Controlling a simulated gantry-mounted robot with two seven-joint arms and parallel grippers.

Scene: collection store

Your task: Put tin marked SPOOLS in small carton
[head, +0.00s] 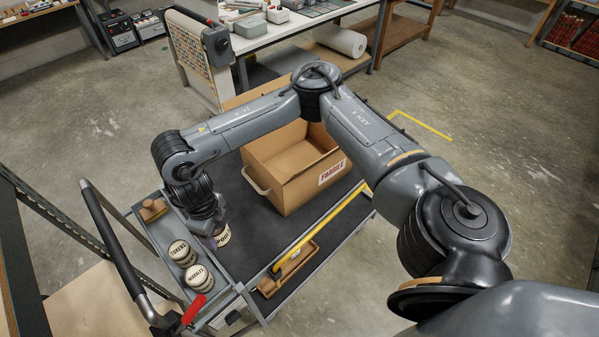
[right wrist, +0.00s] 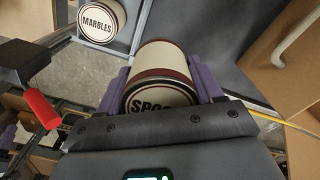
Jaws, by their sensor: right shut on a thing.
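The tin marked SPOOLS (right wrist: 163,60), cream with dark red bands, is between the purple fingers of my right gripper (right wrist: 161,72) in the right wrist view. The gripper is shut on it. In the head view my right gripper (head: 211,228) is at the left side of the cart, and only part of the tin (head: 222,238) shows beneath it. An open cardboard carton (head: 312,182) marked FRAGILE stands on the dark cart top, right of the gripper; my right arm crosses over its back part. My left gripper is not in view.
A tin marked MARBLES (head: 199,279) and another lettered tin (head: 181,253) stand on the cart's left strip, near a wooden block (head: 152,209). A yellow bar (head: 318,231) runs along the front above a wooden tray (head: 292,266). Dark cart surface between gripper and carton looks clear.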

